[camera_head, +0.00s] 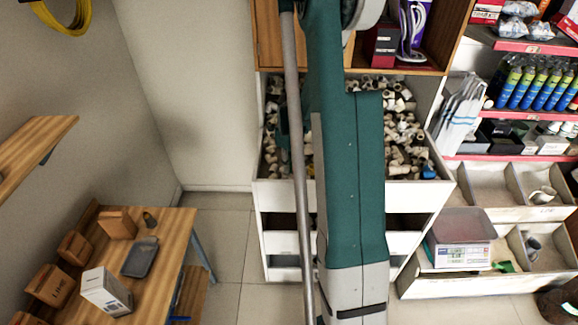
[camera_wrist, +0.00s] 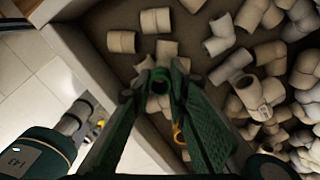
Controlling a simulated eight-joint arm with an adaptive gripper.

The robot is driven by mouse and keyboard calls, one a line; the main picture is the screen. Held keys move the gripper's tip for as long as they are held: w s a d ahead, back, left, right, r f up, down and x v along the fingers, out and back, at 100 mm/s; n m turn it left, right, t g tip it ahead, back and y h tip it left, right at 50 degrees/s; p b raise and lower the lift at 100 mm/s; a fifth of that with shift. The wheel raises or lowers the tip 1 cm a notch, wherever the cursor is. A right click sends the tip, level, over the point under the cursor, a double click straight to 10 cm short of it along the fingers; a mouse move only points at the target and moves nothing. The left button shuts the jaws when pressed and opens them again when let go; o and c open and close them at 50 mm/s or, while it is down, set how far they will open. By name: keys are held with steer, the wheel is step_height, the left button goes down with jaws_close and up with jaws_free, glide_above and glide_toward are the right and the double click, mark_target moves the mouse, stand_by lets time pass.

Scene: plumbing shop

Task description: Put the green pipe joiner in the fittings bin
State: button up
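A green pipe joiner (camera_wrist: 158,88), a short ring-shaped piece with its round opening showing, sits between the fingertips of my gripper (camera_wrist: 158,90) in the wrist view. The fingers are closed in on it from both sides. Below them is the fittings bin (camera_wrist: 82,58), with pale pipe fittings in it and part of its bottom bare. In the head view the fittings bin (camera_head: 276,199) is a white bin heaped with fittings. My arm covers its middle there, and I cannot make out the gripper or joiner clearly.
A yellow ring-shaped piece (camera_wrist: 178,134) shows just below the joiner. A wooden table (camera_head: 177,221) with boxes stands at lower left. A compartment tray (camera_head: 470,287) and stocked shelves (camera_head: 540,117) are at right. Tiled floor lies beyond the bin's edge.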

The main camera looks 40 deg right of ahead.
steer(key=shift+f, duration=0.2)
steer(key=o, duration=0.6)
steer(key=shift+r, duration=0.1)
steer(key=shift+o, duration=0.2)
steer(key=shift+r, duration=0.15)
step_height(320, 180, up, 12)
steer(key=shift+b, duration=0.35)
stand_by(0.8)
